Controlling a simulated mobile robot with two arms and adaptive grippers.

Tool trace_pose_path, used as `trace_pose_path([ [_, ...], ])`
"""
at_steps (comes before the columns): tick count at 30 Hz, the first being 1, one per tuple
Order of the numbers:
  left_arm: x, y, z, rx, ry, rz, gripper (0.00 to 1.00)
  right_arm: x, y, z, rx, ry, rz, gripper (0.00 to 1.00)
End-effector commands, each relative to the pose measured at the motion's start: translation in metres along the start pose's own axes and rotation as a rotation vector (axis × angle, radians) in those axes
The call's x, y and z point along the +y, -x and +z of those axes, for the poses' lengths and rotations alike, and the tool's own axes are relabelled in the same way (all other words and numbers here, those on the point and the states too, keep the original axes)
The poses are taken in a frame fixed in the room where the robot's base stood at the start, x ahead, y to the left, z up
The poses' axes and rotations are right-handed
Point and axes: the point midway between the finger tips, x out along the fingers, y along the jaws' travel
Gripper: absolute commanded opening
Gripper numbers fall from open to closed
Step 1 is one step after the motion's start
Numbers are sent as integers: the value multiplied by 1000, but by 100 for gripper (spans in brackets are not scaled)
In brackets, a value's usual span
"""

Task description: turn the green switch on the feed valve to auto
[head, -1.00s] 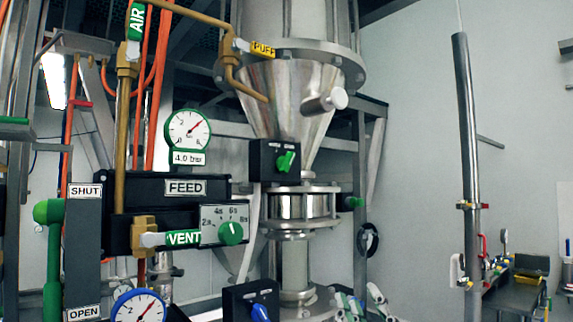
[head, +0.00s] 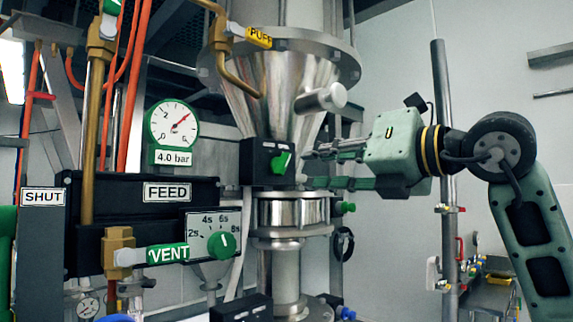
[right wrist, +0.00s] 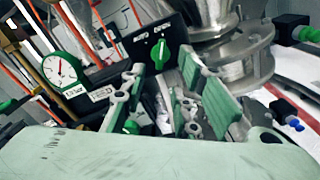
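The green switch (head: 280,162) is a small knob on a black box (head: 258,160) below the steel cone. In the head view it tilts up and slightly right. In the right wrist view the green switch (right wrist: 160,54) stands roughly upright under small white lettering, too blurred to read surely. My right gripper (head: 312,167) is to the right of the box, its fingers apart and pointing left at the switch. In the right wrist view the fingers of my right gripper (right wrist: 165,98) are spread with nothing between them; the switch lies beyond them. My left gripper is not in view.
A pressure gauge (head: 173,122) and the black FEED panel (head: 122,190) stand to the left, with the VENT handle (head: 168,254) and a green timer dial (head: 221,245). The steel cone (head: 270,88) and PUFF pipe (head: 236,75) are above. A steel collar (head: 292,212) is below.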

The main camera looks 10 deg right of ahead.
Motion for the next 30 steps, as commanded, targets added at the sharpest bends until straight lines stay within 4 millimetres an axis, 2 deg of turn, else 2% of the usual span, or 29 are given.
trace_pose_path([
  [2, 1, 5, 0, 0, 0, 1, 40, 0, -5, 3, 0, 0, -9, 28],
  [15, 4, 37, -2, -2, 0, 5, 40, 1, -68, 3, 2, 0, -5, 28],
  [19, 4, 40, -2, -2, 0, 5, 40, 0, -75, 1, 1, 1, -4, 28],
  [26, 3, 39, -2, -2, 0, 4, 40, 0, -77, 0, 1, 2, -4, 28],
  [30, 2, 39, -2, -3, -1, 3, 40, 0, -76, 0, 1, 2, -4, 18],
])
